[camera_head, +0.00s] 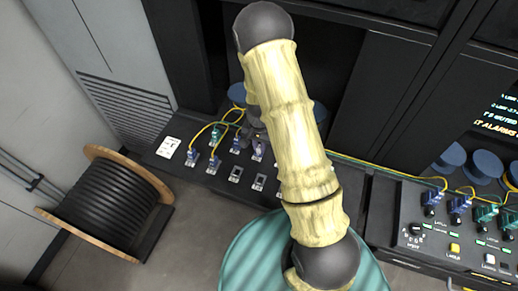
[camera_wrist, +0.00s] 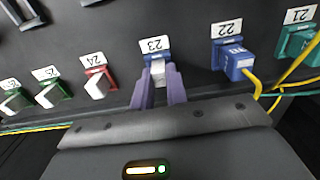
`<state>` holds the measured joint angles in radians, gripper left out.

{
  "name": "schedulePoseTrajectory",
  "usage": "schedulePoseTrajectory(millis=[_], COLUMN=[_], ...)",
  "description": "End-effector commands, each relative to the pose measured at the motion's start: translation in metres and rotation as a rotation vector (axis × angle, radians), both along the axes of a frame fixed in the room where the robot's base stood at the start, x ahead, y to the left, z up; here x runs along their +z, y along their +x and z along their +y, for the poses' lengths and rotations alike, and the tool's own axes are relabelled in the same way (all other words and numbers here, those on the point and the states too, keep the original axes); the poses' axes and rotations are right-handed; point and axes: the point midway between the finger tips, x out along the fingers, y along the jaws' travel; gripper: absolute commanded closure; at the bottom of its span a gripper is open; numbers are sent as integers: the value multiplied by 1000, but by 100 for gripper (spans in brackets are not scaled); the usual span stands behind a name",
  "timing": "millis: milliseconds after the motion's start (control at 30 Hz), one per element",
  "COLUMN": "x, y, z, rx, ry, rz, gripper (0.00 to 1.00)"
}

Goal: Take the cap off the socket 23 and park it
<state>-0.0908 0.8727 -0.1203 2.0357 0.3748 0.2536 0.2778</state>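Socket 23 (camera_wrist: 151,57) is a blue socket under a "23" label in the wrist view. Its cap (camera_wrist: 157,70) is a small white block on the socket's front. The two purple fingers of my gripper (camera_wrist: 160,82) stand one on each side of the cap and appear shut on it, with no clear gap showing. The cap still sits against the socket. In the head view my gripper (camera_head: 257,148) is a small purple shape over the socket panel, mostly hidden behind my arm. The parking place cannot be made out.
Socket 24 (camera_wrist: 92,69) is red with a white cap, left of 23. Socket 22 (camera_wrist: 231,57) holds a blue plug with a yellow cable, close on the right. Socket 21 (camera_wrist: 298,42) is green. A cable drum (camera_head: 99,207) stands on the floor at left.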

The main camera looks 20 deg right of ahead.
Motion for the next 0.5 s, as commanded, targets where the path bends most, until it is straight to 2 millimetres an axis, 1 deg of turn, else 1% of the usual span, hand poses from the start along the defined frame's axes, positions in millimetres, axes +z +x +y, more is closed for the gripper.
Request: schedulePoseTrajectory(millis=[33,67,333,500], x=[0,0,1,7], y=[0,0,0,0], z=[0,0,0,0], rx=[0,0,0,0], ry=[0,0,0,0], rz=[0,0,0,0], gripper=[96,100,100,100])
